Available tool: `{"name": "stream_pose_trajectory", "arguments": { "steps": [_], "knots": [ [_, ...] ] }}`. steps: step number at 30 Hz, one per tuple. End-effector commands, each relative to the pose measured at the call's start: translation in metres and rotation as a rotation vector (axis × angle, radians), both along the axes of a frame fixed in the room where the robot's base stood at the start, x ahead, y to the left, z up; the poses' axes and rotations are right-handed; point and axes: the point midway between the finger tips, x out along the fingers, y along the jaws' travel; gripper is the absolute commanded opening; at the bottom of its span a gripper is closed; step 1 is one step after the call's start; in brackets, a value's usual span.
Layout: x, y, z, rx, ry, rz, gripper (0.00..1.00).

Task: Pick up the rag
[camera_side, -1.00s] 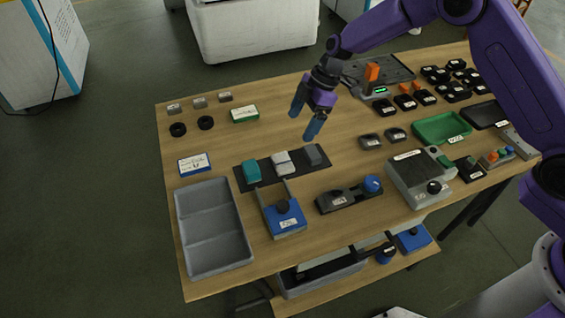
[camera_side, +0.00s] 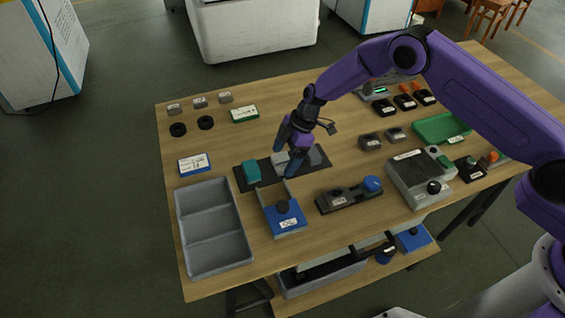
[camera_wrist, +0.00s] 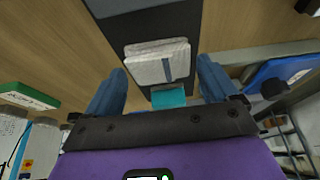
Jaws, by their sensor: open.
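The rag (camera_wrist: 155,64) looks like a folded white cloth with a blue-grey stripe. It lies on the dark mat (camera_side: 240,181) between a teal block (camera_side: 251,172) and a grey block (camera_side: 316,156). In the side view my gripper (camera_side: 284,154) is over the rag and hides part of it. In the wrist view the rag shows between and beyond the two blue fingertips, which are apart with nothing held. I cannot tell the exact height of the fingertips above it.
A blue holder (camera_side: 285,222) with a black knob stands just in front of the mat. A grey divided tray (camera_side: 213,225) is at the front left. A green-edged box (camera_side: 244,114) lies behind. A black stand with a blue knob (camera_side: 372,185) is to the right.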

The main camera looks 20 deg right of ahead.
Motion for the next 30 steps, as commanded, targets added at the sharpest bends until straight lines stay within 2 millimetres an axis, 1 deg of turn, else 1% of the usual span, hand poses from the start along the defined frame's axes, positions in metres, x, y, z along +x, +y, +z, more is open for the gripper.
{"name": "stream_pose_trajectory", "arguments": {
  "steps": [2,8,9,11,12,13,23,26,30],
  "knots": [
    [0.000,0.002,-0.003,0.001,-0.001,0.000,0.87],
    [0.000,0.002,-0.003,0.001,-0.001,0.000,0.87],
    [0.000,0.002,-0.003,0.001,-0.001,0.000,0.84],
    [0.000,0.002,-0.003,0.001,-0.001,0.000,0.64],
    [0.000,0.002,-0.003,0.001,0.000,0.000,0.51],
    [0.000,0.002,-0.003,0.001,0.000,0.000,0.44],
    [0.000,0.002,-0.002,0.001,0.000,0.000,0.44],
    [0.000,0.002,0.002,0.001,0.000,0.000,0.44],
    [0.001,0.002,0.016,0.002,-0.003,0.001,0.44]
  ]
}}
